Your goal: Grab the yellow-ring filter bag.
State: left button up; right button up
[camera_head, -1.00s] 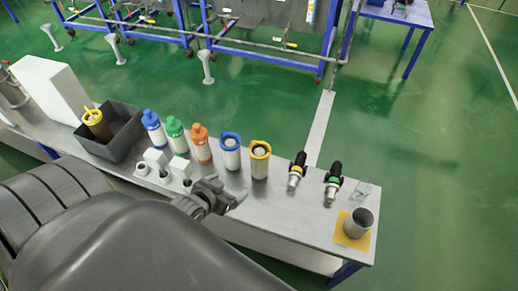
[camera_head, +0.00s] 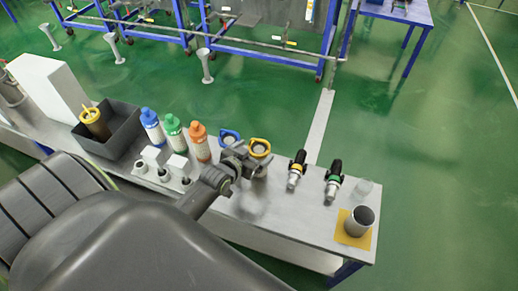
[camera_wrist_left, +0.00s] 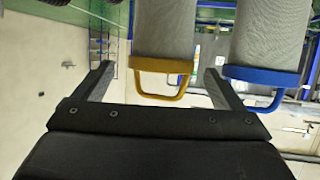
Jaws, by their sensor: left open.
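The yellow-ring filter bag (camera_head: 260,147) stands on the bench, a pale cylinder with a yellow ring and handle. My left gripper (camera_head: 246,158) is open right in front of it and hides its lower part. In the left wrist view the bag (camera_wrist_left: 165,35) and its yellow handle lie between the two spread fingers of the left gripper (camera_wrist_left: 158,82), and I see no finger closed on it. The blue-ring filter bag (camera_head: 229,138) stands just left of it, partly hidden by the gripper; it also shows in the left wrist view (camera_wrist_left: 268,38), beside one finger. My right gripper is out of view.
Orange (camera_head: 200,143), green (camera_head: 174,134) and blue (camera_head: 152,128) bottles stand to the left, with a dark bin (camera_head: 122,132) beyond. Two black-handled fittings (camera_head: 296,170) (camera_head: 333,180) stand right. A metal cup (camera_head: 357,222) sits on a yellow pad near the bench's right end.

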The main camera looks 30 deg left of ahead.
aim_at(261, 147)
pick_arm(q)
jog(key=shift+f+b+x, duration=0.2)
jog(key=shift+b+x, duration=0.1)
jog(key=shift+x, duration=2.45)
jog(key=shift+s, duration=0.1)
jog(key=shift+c, duration=0.3)
jog(key=c, duration=1.3)
